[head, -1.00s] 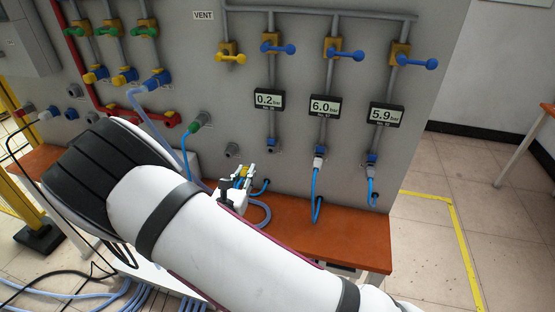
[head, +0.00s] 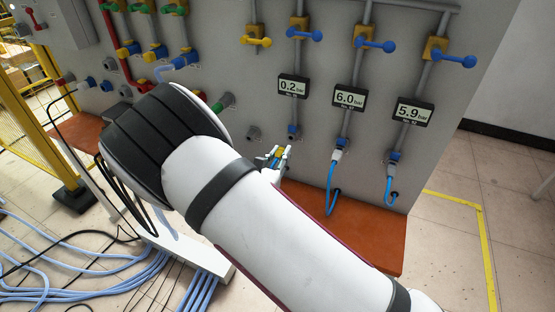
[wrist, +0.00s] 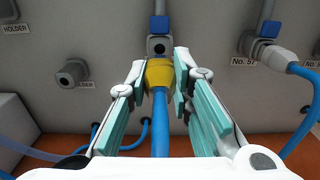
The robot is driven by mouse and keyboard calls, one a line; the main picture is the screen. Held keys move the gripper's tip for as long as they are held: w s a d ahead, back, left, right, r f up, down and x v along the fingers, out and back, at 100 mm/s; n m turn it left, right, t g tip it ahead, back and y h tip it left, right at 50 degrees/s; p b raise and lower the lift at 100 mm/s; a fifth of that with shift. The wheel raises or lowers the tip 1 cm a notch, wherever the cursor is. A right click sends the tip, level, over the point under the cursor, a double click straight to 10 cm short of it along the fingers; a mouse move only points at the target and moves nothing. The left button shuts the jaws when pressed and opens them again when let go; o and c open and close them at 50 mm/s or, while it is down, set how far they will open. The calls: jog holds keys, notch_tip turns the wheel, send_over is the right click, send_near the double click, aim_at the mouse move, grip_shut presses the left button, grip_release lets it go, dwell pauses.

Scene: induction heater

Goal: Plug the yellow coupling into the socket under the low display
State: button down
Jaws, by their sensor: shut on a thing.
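My gripper (head: 279,158) is shut on the yellow coupling (wrist: 158,74), whose blue hose (wrist: 160,125) runs back between the fingers. The gripper (wrist: 161,78) also shows in the wrist view. The display reading 0.2 bar (head: 293,86) is the lowest of the three. The socket (head: 293,132) under it has a blue collar and looks empty. In the wrist view that socket (wrist: 158,45) is straight beyond the coupling, nearly in line with it. In the head view the coupling is a little below the socket. I cannot tell whether they touch.
The 6.0 display (head: 349,97) and the 5.9 display (head: 415,110) have blue hoses plugged in below. A grey holder (wrist: 72,73) is on the panel to the left. An orange ledge (head: 360,235) runs below. Cables lie on the floor at left.

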aim_at(285, 147)
jog(key=shift+b+x, duration=0.65)
jog(key=shift+x, duration=1.4)
jog(key=shift+w+d, duration=0.15)
jog(key=shift+w, duration=0.45)
dwell(0.6)
jog(key=c, duration=1.3)
grip_release()
jog(key=shift+c, duration=0.2)
